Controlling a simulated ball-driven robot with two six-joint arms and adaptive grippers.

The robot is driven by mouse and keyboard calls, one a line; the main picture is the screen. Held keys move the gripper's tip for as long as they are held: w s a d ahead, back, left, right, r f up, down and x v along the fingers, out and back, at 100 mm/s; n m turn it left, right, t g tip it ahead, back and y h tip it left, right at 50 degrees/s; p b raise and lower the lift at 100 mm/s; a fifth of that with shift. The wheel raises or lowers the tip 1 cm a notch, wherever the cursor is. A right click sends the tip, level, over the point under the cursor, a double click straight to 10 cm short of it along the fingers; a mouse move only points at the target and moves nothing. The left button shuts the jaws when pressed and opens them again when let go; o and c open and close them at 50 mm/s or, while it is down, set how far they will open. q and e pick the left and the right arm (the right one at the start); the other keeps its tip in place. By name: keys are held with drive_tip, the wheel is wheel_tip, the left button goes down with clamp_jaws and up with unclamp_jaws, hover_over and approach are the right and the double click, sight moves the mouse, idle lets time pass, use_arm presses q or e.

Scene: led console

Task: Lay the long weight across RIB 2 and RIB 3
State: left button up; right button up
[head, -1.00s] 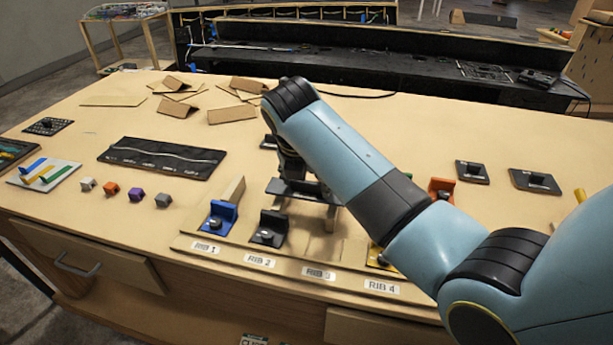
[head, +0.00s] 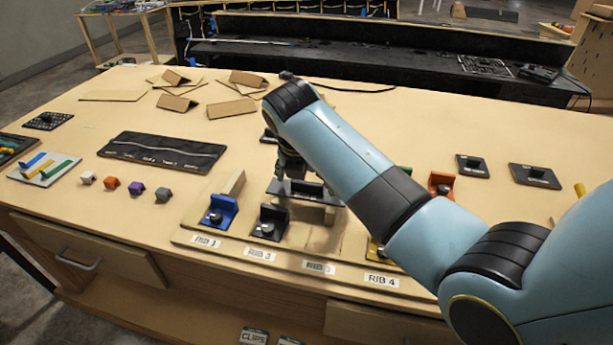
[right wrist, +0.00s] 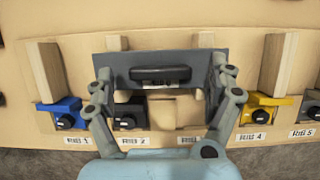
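The long weight (head: 285,188) is a dark grey plate with a black raised handle. In the right wrist view the weight (right wrist: 200,68) lies level, spanning left to right over two wooden ribs, RIB 2 (right wrist: 117,42) and RIB 3 (right wrist: 206,40), whose far ends show behind it. Whether it touches both rib tops is hard to see. My right gripper (right wrist: 162,72) is over the weight, its fingers wide apart near the plate's two ends, clear of the handle. In the head view my right gripper (head: 292,168) is partly hidden by my arm. My left gripper is not in view.
RIB 1 (right wrist: 45,70) with a blue clamp stands to the left and RIB 4 (right wrist: 277,65) with a yellow clamp to the right. A black clamp (head: 268,224) sits at RIB 2. Small coloured cubes (head: 135,188) and cardboard pieces (head: 178,102) lie further left.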

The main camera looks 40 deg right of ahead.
drive_tip(key=shift+w+r, duration=0.1)
drive_tip(key=shift+r, duration=0.25)
drive_tip(key=b+v, duration=0.1)
drive_tip(key=v, duration=1.1)
drive_tip(key=shift+r, duration=0.3)
